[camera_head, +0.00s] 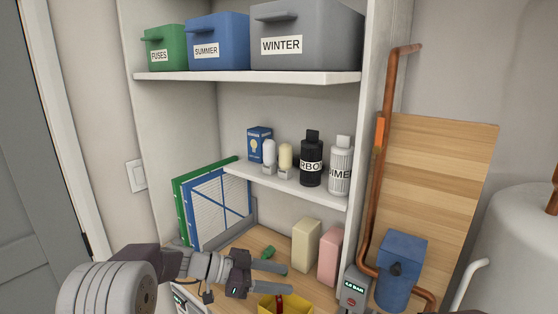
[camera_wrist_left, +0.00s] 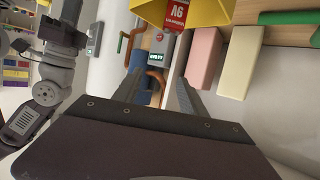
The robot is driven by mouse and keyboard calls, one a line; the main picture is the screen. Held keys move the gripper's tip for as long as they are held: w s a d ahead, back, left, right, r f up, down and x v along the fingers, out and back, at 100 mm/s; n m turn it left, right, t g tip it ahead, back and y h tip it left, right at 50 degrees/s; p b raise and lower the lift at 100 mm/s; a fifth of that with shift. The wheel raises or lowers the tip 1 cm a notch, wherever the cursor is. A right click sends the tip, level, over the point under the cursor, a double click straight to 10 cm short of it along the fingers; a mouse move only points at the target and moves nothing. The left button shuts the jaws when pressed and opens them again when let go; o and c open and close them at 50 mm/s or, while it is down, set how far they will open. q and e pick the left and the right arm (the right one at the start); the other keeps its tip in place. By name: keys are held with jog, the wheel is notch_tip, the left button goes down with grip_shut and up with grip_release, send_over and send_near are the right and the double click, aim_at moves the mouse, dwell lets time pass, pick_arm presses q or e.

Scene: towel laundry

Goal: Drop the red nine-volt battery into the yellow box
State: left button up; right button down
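The yellow box (camera_head: 268,308) is at the bottom edge of the head view, on the wooden worktop, partly cut off. In the left wrist view the yellow box (camera_wrist_left: 215,12) is at the top. The red nine-volt battery (camera_wrist_left: 177,16) shows there against the yellow box, white 9V lettering upside down in the picture. Whether it sits inside the box or in front of it I cannot tell. My left gripper (camera_head: 284,279) is open, its fingers apart and empty, just above and beside the box. My right gripper (camera_wrist_left: 64,30) shows in the left wrist view; its fingers are unclear.
Cream (camera_head: 306,244) and pink (camera_head: 329,254) blocks stand behind the box. A gauge (camera_head: 353,288), blue housing (camera_head: 400,269) and copper pipe (camera_head: 383,170) are to the right. Bottles and bulbs stand on the shelf (camera_head: 290,189) above. Framed panels (camera_head: 215,208) lean at the left.

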pick_arm(q)
jog(key=b+v, duration=0.1)
jog(key=v, duration=0.8)
jog(key=shift+b, duration=0.35)
